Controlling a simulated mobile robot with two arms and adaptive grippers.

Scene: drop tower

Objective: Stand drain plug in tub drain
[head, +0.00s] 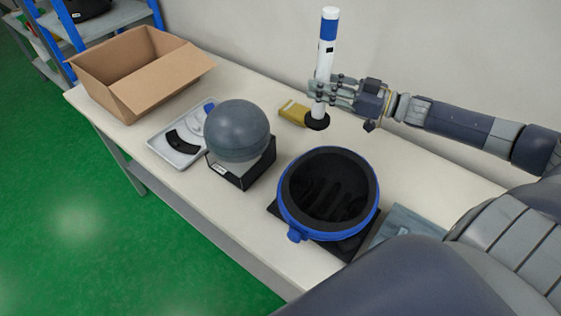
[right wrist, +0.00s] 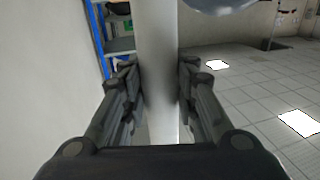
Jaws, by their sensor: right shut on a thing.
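No tub, tub drain or drain plug can be recognised in either view. My right gripper (head: 322,92) is shut around a tall white tube (head: 324,60) with a blue band near its top. The tube is almost upright, and a round black piece (head: 317,121) shows at its lower end; I cannot tell whether it is part of the tube or rests on the table. In the right wrist view, the tube (right wrist: 157,50) runs between both fingers of the right gripper (right wrist: 157,95). My left gripper is not in view.
On the white table (head: 225,215) are a blue-rimmed black bowl (head: 286,205), a grey sphere (head: 238,130) on a black-based stand, a pale tray (head: 170,157), an open cardboard box (head: 150,95) and a yellow block (head: 293,113). A wall (head: 420,45) stands behind.

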